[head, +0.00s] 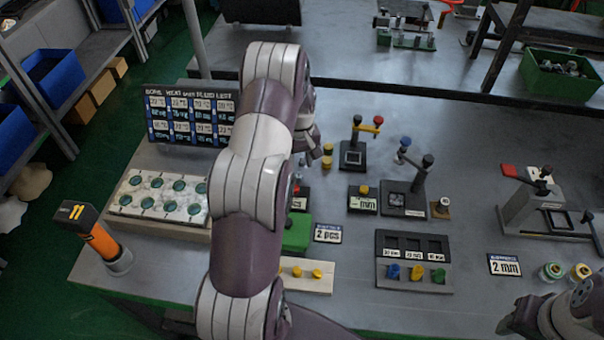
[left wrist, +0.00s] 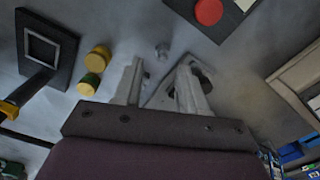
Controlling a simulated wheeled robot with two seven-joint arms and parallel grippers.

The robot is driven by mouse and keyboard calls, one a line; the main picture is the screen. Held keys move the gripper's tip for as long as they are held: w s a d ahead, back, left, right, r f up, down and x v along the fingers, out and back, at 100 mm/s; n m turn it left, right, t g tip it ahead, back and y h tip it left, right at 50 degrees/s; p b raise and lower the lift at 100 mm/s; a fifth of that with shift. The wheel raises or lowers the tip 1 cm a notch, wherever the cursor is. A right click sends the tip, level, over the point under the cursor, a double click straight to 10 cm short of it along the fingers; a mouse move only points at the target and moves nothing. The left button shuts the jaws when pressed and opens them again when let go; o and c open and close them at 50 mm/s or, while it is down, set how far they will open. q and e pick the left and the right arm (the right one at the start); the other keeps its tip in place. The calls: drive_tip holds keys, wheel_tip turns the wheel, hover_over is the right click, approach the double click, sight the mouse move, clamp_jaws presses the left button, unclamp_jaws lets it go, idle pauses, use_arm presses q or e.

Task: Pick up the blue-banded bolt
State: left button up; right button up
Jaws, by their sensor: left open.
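My left gripper (head: 313,153) is partly hidden behind my own arm in the head view. In the left wrist view its two fingers (left wrist: 162,88) are open and apart, with nothing held between them. A small grey metal piece (left wrist: 162,50), perhaps a bolt, is on the table just beyond the fingertips. I cannot make out a blue band on it. In the head view a blue piece (head: 393,271) sits beside a yellow and a green one at the front of a dark three-slot block. My right arm shows at the bottom right; its fingers are not clear.
Yellow-topped cylinders (left wrist: 98,58) stand left of the left fingers. A dark plate with a square frame (left wrist: 45,50) is farther left, and a red button (left wrist: 208,12) is above. The white tray with green round spots (head: 158,196) lies left of my arm.

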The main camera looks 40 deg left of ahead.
sight(299, 172)
use_arm(q)
drive_tip(key=f, duration=0.2)
drive_tip(key=shift+s+f, duration=0.3)
drive_tip(key=shift+s, duration=0.05)
drive_tip(key=shift+f, duration=0.3)
drive_tip(key=shift+w+f, duration=0.1)
use_arm(e)
drive_tip(key=shift+s+a+r, duration=0.1)
drive_tip(key=shift+s+r, duration=0.05)
drive_tip(key=shift+r, duration=0.35)
use_arm(q)
clamp_jaws()
use_arm(e)
drive_tip(key=shift+s, duration=0.1)
